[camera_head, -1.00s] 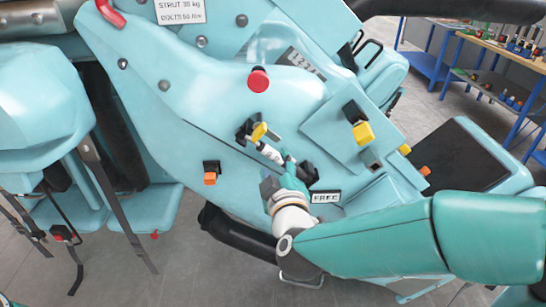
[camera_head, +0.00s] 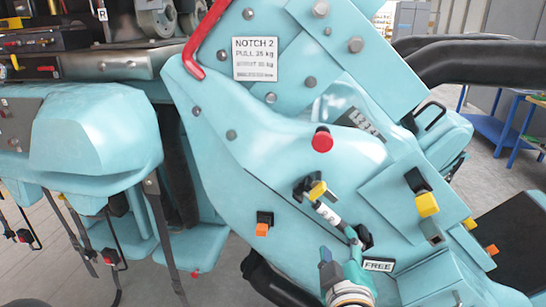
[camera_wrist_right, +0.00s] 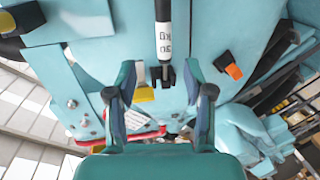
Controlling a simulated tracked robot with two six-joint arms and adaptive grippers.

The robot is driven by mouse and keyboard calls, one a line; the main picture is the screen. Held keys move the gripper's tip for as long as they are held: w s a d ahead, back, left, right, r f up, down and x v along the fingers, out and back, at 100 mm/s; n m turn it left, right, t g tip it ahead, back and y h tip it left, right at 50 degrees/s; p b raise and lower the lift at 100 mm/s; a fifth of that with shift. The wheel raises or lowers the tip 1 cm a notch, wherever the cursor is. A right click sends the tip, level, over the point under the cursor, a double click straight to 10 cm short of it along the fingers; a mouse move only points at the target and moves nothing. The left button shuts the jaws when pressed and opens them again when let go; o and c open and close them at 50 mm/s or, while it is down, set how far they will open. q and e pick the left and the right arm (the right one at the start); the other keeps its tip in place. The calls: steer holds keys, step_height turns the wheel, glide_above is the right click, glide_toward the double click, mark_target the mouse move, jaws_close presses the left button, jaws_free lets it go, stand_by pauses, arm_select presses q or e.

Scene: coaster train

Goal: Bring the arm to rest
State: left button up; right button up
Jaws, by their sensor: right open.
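My right gripper (camera_head: 342,258) is at the lower middle of the head view, in front of the light blue car's side panel (camera_head: 240,165). In the right wrist view my right gripper (camera_wrist_right: 160,85) shows two spread fingers with nothing held between them. A small strut (camera_head: 328,213) with a white label and a yellow-tabbed end lies just past the fingers. My left gripper is out of view.
A red knob (camera_head: 322,139), an orange latch (camera_head: 263,223), a yellow latch (camera_head: 427,203) and a FREE plate (camera_head: 378,264) stand on the panel around the gripper. A red bar (camera_head: 206,36) curves at the top. Seats with hanging straps (camera_head: 160,235) are at left. Blue workbenches (camera_head: 490,130) stand at right.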

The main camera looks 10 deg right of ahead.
steer(key=s+d+f+g+y, duration=0.1)
steer(key=d+f+g, duration=0.25)
steer(key=f, duration=1.25)
steer(key=s+d+f+g, duration=0.15)
steer(key=f+g, duration=0.25)
steer(key=f, duration=1.1)
steer(key=s+a+f+m+g+y, duration=0.3)
steer(key=s+f, duration=0.3)
steer(key=s, duration=0.2)
steer(key=s+a+f+m+g+y, duration=0.3)
steer(key=s+a+f+m+g, duration=0.2)
steer(key=s+a+f+m, duration=0.1)
steer(key=shift+s+a+f+m, duration=0.3)
steer(key=shift+s+f, duration=0.5)
steer(key=shift+s, duration=0.1)
